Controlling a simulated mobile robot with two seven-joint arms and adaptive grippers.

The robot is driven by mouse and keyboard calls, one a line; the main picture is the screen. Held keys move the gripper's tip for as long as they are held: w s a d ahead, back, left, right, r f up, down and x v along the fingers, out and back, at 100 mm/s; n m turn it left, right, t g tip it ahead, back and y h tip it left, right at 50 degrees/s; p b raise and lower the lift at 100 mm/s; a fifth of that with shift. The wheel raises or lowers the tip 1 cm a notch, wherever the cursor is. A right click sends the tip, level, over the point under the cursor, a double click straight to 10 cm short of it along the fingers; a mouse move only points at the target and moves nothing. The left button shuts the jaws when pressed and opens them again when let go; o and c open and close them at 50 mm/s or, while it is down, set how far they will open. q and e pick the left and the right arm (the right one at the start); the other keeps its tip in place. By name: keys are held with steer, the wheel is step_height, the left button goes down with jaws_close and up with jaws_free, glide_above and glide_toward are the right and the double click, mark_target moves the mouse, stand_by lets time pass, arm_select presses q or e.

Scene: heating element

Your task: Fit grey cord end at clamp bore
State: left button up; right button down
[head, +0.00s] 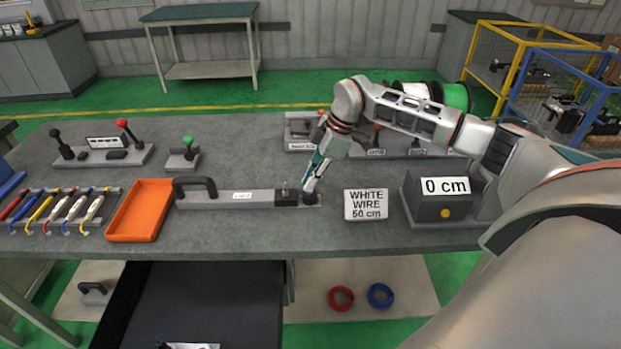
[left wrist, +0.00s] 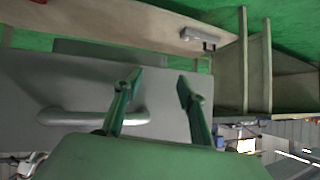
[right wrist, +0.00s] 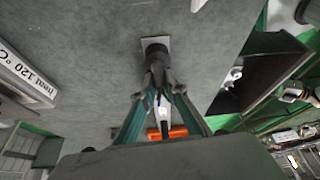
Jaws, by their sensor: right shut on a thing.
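My right gripper (head: 309,190) is low over the table at the right end of a long grey device with a black handle. Its fingers also show in the right wrist view (right wrist: 160,88), closed together on a dark thing (right wrist: 157,58) above a light plate (right wrist: 155,43). I cannot tell whether this is the grey cord end or part of the clamp. A small dark clamp-like block (head: 287,193) stands beside the fingers; its bore is not visible. My left gripper (left wrist: 156,85) is open and empty near a grey panel with a bar handle (left wrist: 90,117), outside the head view.
An orange tray (head: 140,211) lies left of the long device (head: 240,199). A "WHITE WIRE 50 cm" sign (head: 366,204) and a "0 cm" box (head: 440,200) stand right. Coloured tools (head: 62,208) lie far left. A dark drawer (head: 200,300) is open below the front edge.

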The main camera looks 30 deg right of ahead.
steer(key=shift+f, duration=0.45)
steer(key=c, duration=2)
jaws_free()
steer(key=shift+o, duration=0.2)
steer(key=v, duration=1.2)
steer(key=shift+s+f, duration=0.1)
steer(key=shift+s, duration=0.1)
